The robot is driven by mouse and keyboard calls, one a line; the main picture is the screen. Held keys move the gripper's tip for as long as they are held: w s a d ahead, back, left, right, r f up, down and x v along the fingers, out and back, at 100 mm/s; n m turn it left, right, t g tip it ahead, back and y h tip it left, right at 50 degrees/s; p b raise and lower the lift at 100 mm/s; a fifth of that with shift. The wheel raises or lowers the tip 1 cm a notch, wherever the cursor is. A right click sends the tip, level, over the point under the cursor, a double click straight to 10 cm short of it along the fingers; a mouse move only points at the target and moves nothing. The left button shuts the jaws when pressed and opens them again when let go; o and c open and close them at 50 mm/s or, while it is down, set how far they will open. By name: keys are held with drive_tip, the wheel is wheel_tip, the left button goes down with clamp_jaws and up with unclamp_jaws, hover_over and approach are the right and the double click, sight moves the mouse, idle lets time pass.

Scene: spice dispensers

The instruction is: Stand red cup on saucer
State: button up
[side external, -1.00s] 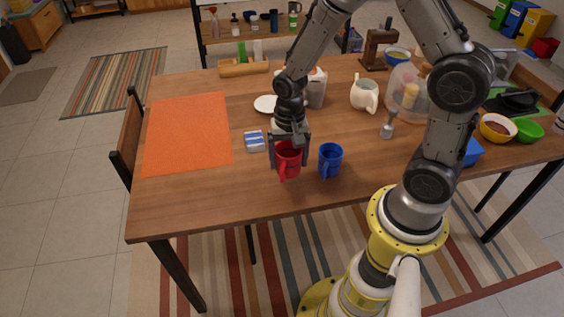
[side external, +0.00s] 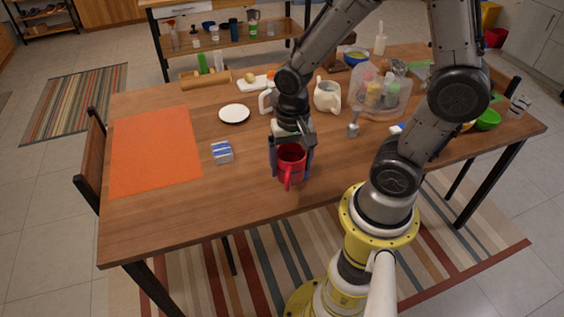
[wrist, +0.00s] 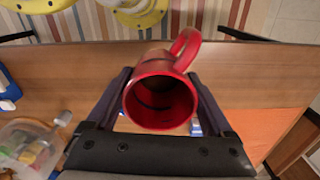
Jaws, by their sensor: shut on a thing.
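The cup appears to hang a little above the front part of the table. In the wrist view the red cup (wrist: 160,103) shows its open, empty-looking mouth, with its handle pointing up in the picture. A dark finger of my gripper (wrist: 160,110) is on each side of it. The saucer (side external: 234,114), white, round and flat, lies bare on the table, behind and left of the cup. I cannot make out the saucer in the wrist view.
A blue-and-white packet (side external: 222,152) lies left of the cup. An orange mat (side external: 155,150) covers the table's left side. A white pitcher (side external: 327,95) and a clear container (side external: 381,95) stand behind on the right. The wood between packet and saucer is clear.

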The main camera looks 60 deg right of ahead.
drive_tip(key=shift+s+r, duration=0.35)
drive_tip(key=shift+s, duration=0.45)
drive_tip(key=shift+r, duration=0.15)
drive_tip(key=w+d+r+m, duration=0.2)
drive_tip(key=w+r, duration=0.2)
drive_tip(key=w, duration=0.4)
drive_tip(key=m, duration=0.5)
hover_over(234, 113)
drive_tip(key=s, duration=0.1)
drive_tip(key=f, duration=1)
drive_tip(key=shift+s+a+f, duration=0.1)
drive_tip(key=shift+a+f, duration=0.2)
drive_tip(key=shift+a, duration=0.1)
drive_tip(key=shift+w+d+f, duration=0.35)
drive_tip(key=shift+w+f, duration=0.3)
drive_tip(key=shift+f, duration=1.6)
